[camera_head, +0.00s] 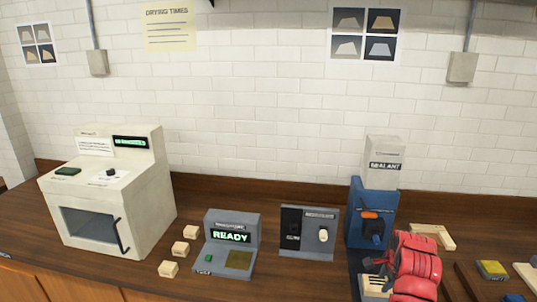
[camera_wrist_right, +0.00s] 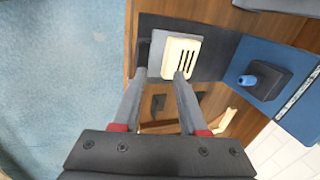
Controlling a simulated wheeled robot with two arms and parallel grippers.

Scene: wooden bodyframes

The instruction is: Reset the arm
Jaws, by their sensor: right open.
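My right arm (camera_head: 414,266) is red and reaches in at the lower right of the head view; it hides its own fingers there. In the right wrist view my right gripper (camera_wrist_right: 161,76) is open, its two grey fingers apart. A pale wooden block with dark slots (camera_wrist_right: 181,56) lies just beyond the fingertips on a dark plate, overlapped by the right-hand finger's tip. The block also shows in the head view (camera_head: 374,284), left of the arm. Nothing is clearly gripped. My left gripper is not in view.
A blue sealant dispenser (camera_head: 357,212) stands behind the arm. Left along the counter are a grey switch box (camera_head: 309,233), a grey "READY" console (camera_head: 231,238), several small wooden blocks (camera_head: 180,248) and a white oven (camera_head: 108,190). Wooden parts (camera_head: 436,234) lie right.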

